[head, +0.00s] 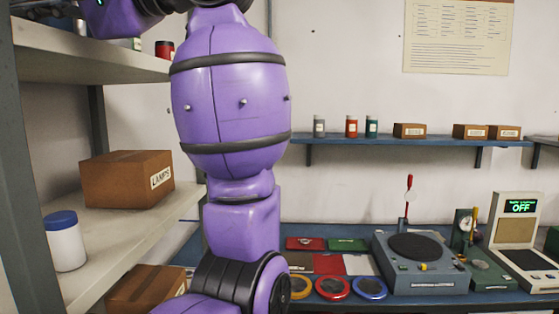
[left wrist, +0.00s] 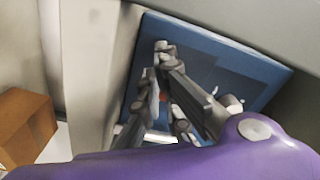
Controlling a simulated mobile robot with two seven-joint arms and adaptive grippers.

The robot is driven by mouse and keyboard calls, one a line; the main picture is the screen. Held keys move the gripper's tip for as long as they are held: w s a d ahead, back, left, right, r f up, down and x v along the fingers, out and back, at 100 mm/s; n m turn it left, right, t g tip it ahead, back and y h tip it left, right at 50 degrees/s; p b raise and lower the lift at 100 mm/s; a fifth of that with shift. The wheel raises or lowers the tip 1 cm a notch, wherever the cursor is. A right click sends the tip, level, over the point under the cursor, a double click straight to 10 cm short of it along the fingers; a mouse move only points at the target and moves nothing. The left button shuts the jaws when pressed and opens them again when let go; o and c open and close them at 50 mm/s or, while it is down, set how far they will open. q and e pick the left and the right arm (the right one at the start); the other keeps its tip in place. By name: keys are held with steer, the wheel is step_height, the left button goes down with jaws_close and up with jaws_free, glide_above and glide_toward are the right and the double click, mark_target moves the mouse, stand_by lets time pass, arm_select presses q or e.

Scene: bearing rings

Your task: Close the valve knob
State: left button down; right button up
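I cannot make out a valve knob with certainty in either view. In the left wrist view my left gripper (left wrist: 162,68) points at a blue surface (left wrist: 235,62). Its two fingers lie close together, and whether their tips touch is unclear. A small orange-red patch shows between the fingers, too small to identify. In the head view my purple arm rises through the left middle and leaves at the top left, so the left gripper is out of that frame. My right gripper is in neither view.
A grey upright (left wrist: 88,75) stands close beside the left gripper. A brown box (head: 125,180) and a blue-lidded jar (head: 65,241) sit on the left shelf. The bench holds a grey machine with a round black top (head: 415,247), a green gauge unit (head: 464,226) and an OFF display (head: 521,207).

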arm_select(q)
steer(key=shift+w+a+f, duration=0.15)
steer(key=shift+w+f, duration=0.2)
steer(key=shift+f, duration=0.15)
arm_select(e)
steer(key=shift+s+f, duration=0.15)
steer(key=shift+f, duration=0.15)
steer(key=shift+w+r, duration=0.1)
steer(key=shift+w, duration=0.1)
arm_select(q)
steer(key=shift+f, duration=0.1)
steer(key=shift+f+b, duration=0.3)
steer(key=shift+s+d, duration=0.15)
steer(key=shift+d, duration=0.4)
steer(key=d, duration=0.4)
steer(key=shift+s+d+r, duration=0.2)
steer(key=shift+s+r, duration=0.05)
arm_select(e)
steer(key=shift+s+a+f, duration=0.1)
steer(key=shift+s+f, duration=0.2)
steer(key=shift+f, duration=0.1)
